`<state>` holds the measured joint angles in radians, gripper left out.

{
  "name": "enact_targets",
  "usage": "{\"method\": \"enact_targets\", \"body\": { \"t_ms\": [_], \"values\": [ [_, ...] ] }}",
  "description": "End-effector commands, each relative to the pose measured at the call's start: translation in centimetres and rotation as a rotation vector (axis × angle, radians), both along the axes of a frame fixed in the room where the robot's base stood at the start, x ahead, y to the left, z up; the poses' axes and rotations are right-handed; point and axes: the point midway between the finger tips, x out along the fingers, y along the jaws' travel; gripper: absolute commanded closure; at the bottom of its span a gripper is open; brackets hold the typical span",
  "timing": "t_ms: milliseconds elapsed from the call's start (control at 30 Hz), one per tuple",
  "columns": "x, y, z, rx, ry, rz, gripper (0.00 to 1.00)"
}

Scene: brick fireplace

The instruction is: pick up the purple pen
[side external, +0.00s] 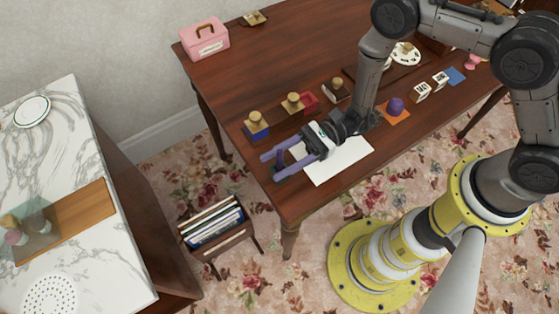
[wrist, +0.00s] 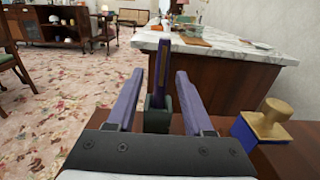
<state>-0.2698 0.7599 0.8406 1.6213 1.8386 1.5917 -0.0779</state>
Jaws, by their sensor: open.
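The purple pen (wrist: 163,62) stands nearly upright in a dark holder (wrist: 157,116), with a gold strip down its side. In the side external view the pen (side external: 280,159) shows near the table's front left corner, partly hidden by my fingers. My gripper (side external: 270,167) is open, low over the table, reaching left with its purple fingers. In the wrist view the pen appears between the two fingers (wrist: 158,76), with a gap on each side. I cannot tell exactly how deep between them it stands.
A blue block with a gold knob (side external: 257,125) stands close by, also at right in the wrist view (wrist: 265,125). White paper (side external: 338,160) lies under my wrist. More stamps (side external: 293,102) and a purple lump on an orange mat (side external: 395,106) stand farther back. The table edge is near.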

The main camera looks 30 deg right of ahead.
Motion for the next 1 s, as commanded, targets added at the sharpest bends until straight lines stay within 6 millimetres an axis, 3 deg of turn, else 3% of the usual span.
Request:
{"method": "enact_targets", "body": {
  "t_ms": [200,467,500,767,1000],
  "values": [
    [0.0,2.7,0.0,0.001,0.0,0.002,0.48],
    [0.0,3.0,0.0,0.0,0.001,-0.002,0.48],
    [0.0,3.0,0.0,0.0,0.001,-0.002,0.5],
    [0.0,3.0,0.0,0.0,0.001,-0.001,0.97],
    [0.0,3.0,0.0,0.0,0.001,-0.001,1.0]
  ]
}}
